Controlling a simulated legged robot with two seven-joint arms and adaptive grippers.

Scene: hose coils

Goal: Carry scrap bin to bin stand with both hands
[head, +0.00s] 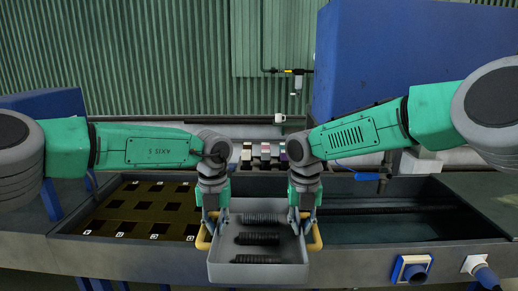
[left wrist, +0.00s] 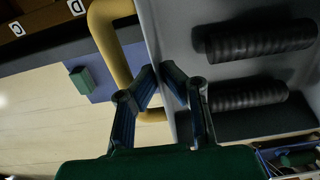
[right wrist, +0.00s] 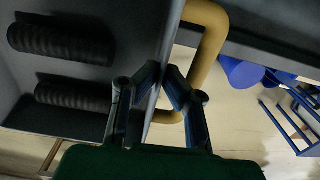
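The scrap bin (head: 218,272) is an open grey tray with yellow handles at both sides and several dark ribbed hose pieces inside. It is in front of the bench, roughly level, with floor showing beside it in both wrist views. My left gripper (head: 211,226) is closed at the bin's left rim by the yellow handle (left wrist: 104,35). My right gripper (head: 303,224) is closed at the right rim by the other handle (right wrist: 211,40). The fingertips partly hide the exact contact. I cannot identify the bin stand for sure.
A trough with a dark lettered grid (head: 140,212) lies behind left, and an empty dark basin (head: 400,238) behind right. A blue round fitting (head: 416,273) sticks out of the bench front at the right. Blue bars (right wrist: 285,120) show near the floor in the right wrist view.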

